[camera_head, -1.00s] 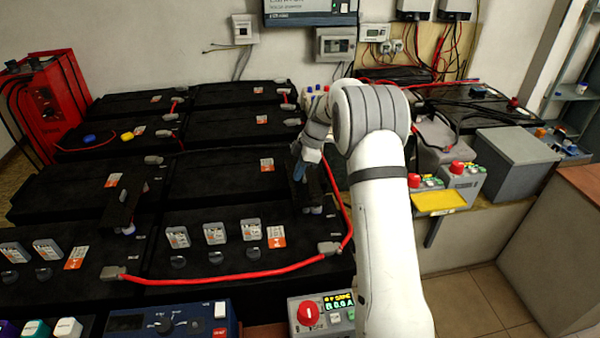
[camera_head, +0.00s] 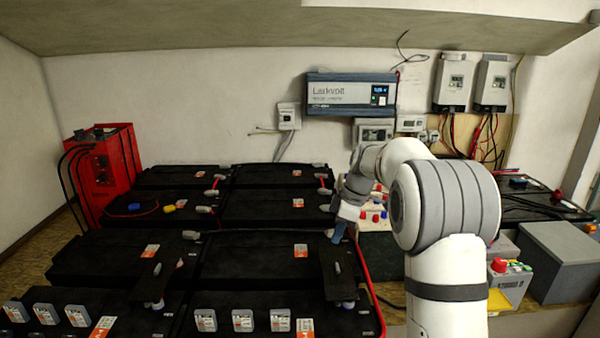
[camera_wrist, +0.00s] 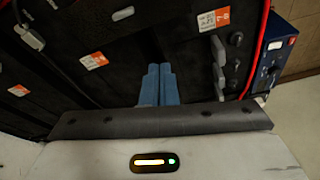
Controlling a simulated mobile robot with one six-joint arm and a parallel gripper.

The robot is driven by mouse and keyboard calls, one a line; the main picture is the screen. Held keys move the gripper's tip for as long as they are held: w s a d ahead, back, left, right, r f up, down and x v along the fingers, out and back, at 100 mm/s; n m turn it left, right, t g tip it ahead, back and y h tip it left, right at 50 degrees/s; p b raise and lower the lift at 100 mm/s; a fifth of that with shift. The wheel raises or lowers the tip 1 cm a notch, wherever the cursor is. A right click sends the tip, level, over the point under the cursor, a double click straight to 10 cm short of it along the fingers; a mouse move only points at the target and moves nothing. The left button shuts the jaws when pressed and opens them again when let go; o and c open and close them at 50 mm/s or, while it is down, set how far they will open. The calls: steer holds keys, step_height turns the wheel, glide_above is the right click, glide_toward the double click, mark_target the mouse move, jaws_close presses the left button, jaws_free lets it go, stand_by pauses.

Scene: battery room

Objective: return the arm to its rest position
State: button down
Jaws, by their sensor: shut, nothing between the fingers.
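My gripper (camera_wrist: 159,88) shows in the wrist view as two blue fingers side by side, shut with nothing between them. Black batteries (camera_wrist: 110,75) with orange-and-white labels lie beyond the fingertips. In the head view the gripper (camera_head: 338,232) points down above the right side of the battery bank (camera_head: 255,262), near a dark upright piece (camera_head: 338,272). I cannot tell how far it is above the battery tops. My white arm is bent, with its grey-banded joint at right of centre.
A red cable (camera_head: 366,270) runs along the bank's right edge. A red charger (camera_head: 105,165) stands at the left. A grey box (camera_head: 562,255) and a small control box (camera_head: 508,280) are at the right. An inverter (camera_head: 350,94) hangs on the back wall.

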steer(key=s+d+r+m+t+h+p, duration=0.15)
steer(key=s+r+m, duration=0.3)
steer(key=s, duration=0.45)
steer(key=s+r+m+p, duration=0.3)
steer(key=s+r+m, duration=0.15)
steer(key=s, duration=0.55)
steer(key=s+d+f+m+h+p, duration=0.1)
steer(key=s+m, duration=0.5)
steer(key=s, duration=0.9)
steer(key=shift+t+h+p, duration=0.35)
steer(key=shift+p, duration=0.5)
steer(key=c, duration=2.2)
jaws_free()
steer(key=shift+f, duration=0.1)
